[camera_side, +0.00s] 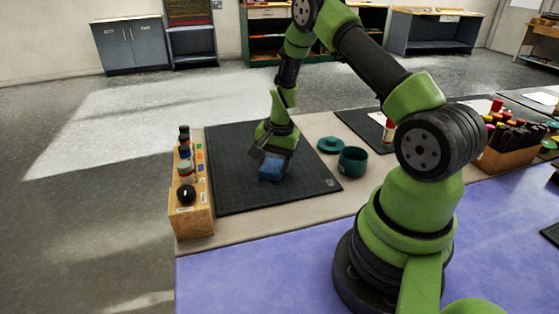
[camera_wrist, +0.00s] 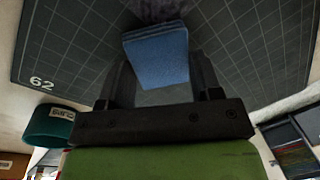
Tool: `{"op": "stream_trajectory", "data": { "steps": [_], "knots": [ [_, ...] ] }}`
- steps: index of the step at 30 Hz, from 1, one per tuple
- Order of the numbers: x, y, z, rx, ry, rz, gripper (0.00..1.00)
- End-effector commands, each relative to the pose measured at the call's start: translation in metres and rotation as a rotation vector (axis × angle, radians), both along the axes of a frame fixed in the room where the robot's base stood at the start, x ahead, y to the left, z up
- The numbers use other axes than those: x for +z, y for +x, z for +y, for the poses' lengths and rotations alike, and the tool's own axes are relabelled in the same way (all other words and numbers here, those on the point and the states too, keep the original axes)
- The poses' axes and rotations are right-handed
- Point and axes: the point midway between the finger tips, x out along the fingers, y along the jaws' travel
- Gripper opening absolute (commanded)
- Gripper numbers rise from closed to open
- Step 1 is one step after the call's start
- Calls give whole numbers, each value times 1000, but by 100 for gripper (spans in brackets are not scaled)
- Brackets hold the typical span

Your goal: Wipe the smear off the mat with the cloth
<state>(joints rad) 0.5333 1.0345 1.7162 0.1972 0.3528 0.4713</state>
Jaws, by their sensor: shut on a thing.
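A folded blue cloth (camera_side: 271,170) is held in my gripper (camera_side: 272,158), low at the middle of the dark gridded mat (camera_side: 232,150). In the wrist view the cloth (camera_wrist: 157,58) sits between the two fingers of my gripper (camera_wrist: 160,75), which is shut on it. The cloth appears at or just above the mat (camera_wrist: 262,40); I cannot tell if it touches. A dull purplish-grey patch, likely the smear (camera_wrist: 155,10), shows at the top edge of the wrist view, just beyond the cloth. I cannot make out the smear in the side view.
A wooden rack (camera_side: 195,222) with several small bottles stands along the mat's left edge. A teal jar (camera_side: 352,161) and its teal lid (camera_side: 331,145) are right of the mat. A box of markers (camera_side: 508,155) is farther right. The mat around the cloth is clear.

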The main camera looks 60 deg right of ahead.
Motion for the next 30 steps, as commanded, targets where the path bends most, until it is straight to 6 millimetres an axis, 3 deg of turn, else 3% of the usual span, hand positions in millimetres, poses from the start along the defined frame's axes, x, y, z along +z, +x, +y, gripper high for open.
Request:
{"op": "stream_trajectory", "data": {
  "steps": [30],
  "knots": [
    [0,37,41,1,3,2,36]
  ]
}}
